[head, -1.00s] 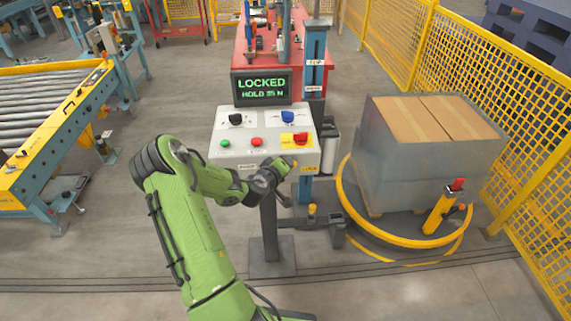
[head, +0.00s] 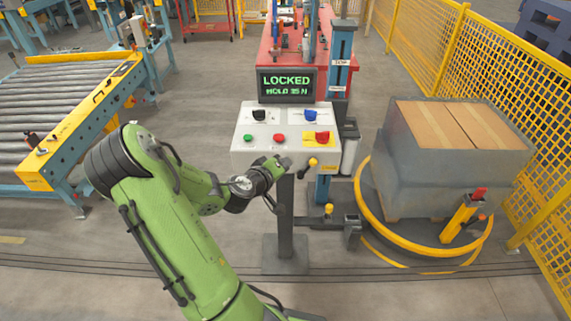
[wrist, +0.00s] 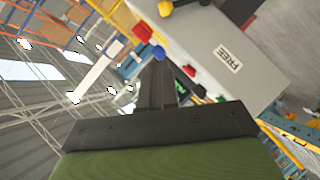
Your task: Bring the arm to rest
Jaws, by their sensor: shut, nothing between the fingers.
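My arm is bent, with its green links across the lower left of the head view. My gripper (head: 281,164) is shut and empty, close to the lower front edge of the control panel (head: 242,158). I cannot tell if it touches the panel. In the wrist view its dark closed fingers (wrist: 156,85) point up the picture, beside the panel face. The panel has a black knob (head: 259,115), a blue knob (head: 310,115), a red knob (head: 322,136), and green and red buttons. A yellow-tipped lever (head: 312,161) sticks out at its lower right.
The display (head: 286,86) reads LOCKED, HOLD 35 N. A wrapped pallet load (head: 440,165) stands at right inside a yellow ring (head: 400,235), by the yellow mesh fence (head: 530,90). A roller conveyor (head: 60,100) is at left. Floor between conveyor and panel is clear.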

